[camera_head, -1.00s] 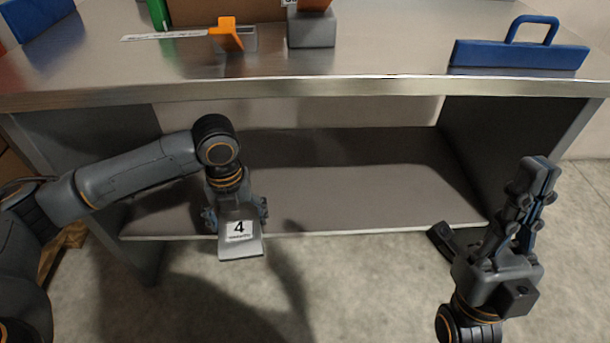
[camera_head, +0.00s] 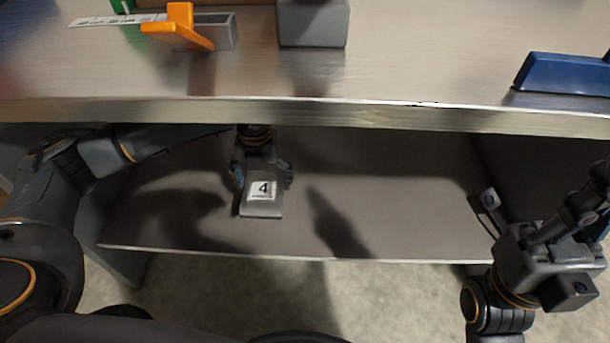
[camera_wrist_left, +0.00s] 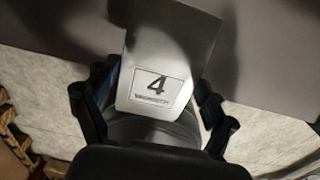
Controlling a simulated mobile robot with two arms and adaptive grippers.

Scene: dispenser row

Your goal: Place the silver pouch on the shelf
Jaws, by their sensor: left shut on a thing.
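The silver pouch (camera_head: 262,205) has a white label with a "4". My left gripper (camera_head: 262,176) is shut on it, with fingers at both sides. In the head view they are under the tabletop and over the lower shelf (camera_head: 400,215); I cannot tell whether the pouch touches the shelf. In the left wrist view the pouch (camera_wrist_left: 168,55) sticks out from between the fingers of the left gripper (camera_wrist_left: 152,105). My right gripper (camera_head: 588,205) is at the right edge, outside the shelf; its jaw opening is unclear.
The metal tabletop (camera_head: 430,75) overhangs the shelf. On it are an orange-and-grey holder (camera_head: 185,28), a grey block (camera_head: 313,22) and a blue handled item (camera_head: 565,75). The shelf is bare around the pouch, with shadows on it.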

